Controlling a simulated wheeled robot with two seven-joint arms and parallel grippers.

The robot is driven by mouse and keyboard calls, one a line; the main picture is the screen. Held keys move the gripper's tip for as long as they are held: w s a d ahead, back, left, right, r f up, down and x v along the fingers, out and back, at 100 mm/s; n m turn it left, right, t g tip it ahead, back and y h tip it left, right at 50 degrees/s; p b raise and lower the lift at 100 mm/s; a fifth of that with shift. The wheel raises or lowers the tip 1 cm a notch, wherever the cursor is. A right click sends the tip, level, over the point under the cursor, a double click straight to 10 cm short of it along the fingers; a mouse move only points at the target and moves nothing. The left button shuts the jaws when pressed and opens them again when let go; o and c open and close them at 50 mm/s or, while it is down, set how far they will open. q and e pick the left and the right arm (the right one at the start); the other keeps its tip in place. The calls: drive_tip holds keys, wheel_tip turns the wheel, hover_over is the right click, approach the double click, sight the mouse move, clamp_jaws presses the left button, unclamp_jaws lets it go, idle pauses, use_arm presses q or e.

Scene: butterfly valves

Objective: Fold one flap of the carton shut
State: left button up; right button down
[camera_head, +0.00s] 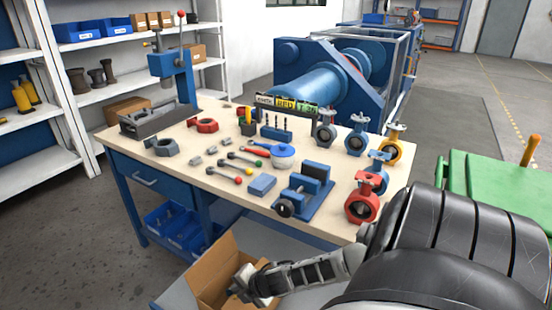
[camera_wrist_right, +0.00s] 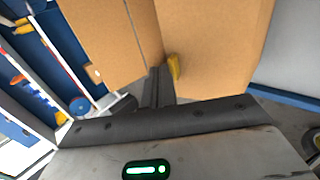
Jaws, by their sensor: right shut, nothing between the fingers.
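The brown cardboard carton (camera_head: 208,268) stands low in front of the workbench, at the bottom of the head view. Its top looks open, and its near side is cut off or hidden behind my right arm. My right gripper (camera_head: 240,288) is over the carton, shut and empty. In the right wrist view, the shut fingers (camera_wrist_right: 158,88) point at two cardboard panels (camera_wrist_right: 108,42) (camera_wrist_right: 212,48) with a gap between them. The fingertips are close to the right panel's edge; I cannot tell whether they touch it. My left gripper is not in view.
The carton is on a grey surface (camera_head: 178,294) beside the workbench (camera_head: 225,185). The bench holds red, blue, yellow and grey valves, a blue vise (camera_head: 304,192) and tools. Blue bins (camera_head: 172,228) sit under it. A green cart (camera_head: 495,188) stands at the right.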

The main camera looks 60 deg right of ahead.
drive_tip(key=shift+b+x, duration=0.35)
drive_tip(key=shift+x, duration=0.55)
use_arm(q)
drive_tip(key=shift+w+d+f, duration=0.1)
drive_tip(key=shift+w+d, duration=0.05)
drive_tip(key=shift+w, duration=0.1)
use_arm(e)
drive_tip(key=shift+w+f, duration=0.15)
drive_tip(key=shift+f, duration=0.15)
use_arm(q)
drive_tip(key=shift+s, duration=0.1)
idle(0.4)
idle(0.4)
use_arm(e)
drive_tip(key=shift+r+p, duration=0.65)
drive_tip(key=shift+r, duration=0.15)
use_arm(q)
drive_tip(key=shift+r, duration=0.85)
